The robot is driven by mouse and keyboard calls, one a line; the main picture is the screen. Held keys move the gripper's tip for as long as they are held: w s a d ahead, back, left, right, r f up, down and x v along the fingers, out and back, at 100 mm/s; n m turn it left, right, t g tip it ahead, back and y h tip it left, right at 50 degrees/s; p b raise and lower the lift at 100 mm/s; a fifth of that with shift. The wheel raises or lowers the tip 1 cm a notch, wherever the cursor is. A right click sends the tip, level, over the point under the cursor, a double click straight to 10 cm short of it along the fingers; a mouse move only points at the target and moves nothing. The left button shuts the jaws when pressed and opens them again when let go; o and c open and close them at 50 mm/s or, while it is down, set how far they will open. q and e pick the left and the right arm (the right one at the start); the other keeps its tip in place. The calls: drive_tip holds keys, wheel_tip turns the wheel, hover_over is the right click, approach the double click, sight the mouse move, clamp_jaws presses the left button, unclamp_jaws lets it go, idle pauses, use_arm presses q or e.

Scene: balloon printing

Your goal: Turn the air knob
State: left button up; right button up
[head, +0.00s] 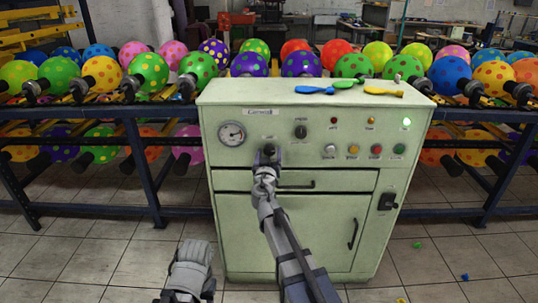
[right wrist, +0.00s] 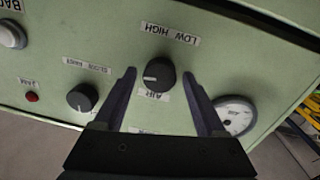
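The air knob (right wrist: 159,75) is a round black knob with a pale pointer mark, on the pale green front panel of the machine (head: 290,230). Labels reading LOW, HIGH and AIR are around it, upside down in the right wrist view. My right gripper (head: 268,158) is at the panel in the head view and largely covers the knob there. In the right wrist view its two dark fingers are spread, one on each side of the knob, with visible gaps. Part of my left arm shows at lower left in the head view; its gripper is not seen.
A second black knob (right wrist: 82,97) and a pressure gauge (head: 232,133) flank the air knob. Buttons and lamps sit to the right in the head view. Flat balloons (head: 315,90) lie on the machine's top. Racks of spotted balloons (head: 150,70) stand behind.

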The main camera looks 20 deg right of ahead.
clamp_jaws()
idle(0.3)
drive_tip(key=n, duration=0.5)
drive_tip(key=shift+f+n+b, duration=0.1)
drive_tip(key=shift+n+b, duration=0.3)
drive_tip(key=n, duration=0.6)
drive_tip(key=shift+n+t+b, duration=0.3)
drive_tip(key=n+y, duration=0.1)
drive_tip(key=n, duration=0.4)
drive_tip(key=shift+n, duration=0.3)
drive_tip(key=n, duration=0.5)
drive_tip(key=shift+d+n, duration=0.1)
drive_tip(key=shift+n, duration=0.2)
drive_tip(key=shift+y, duration=0.4)
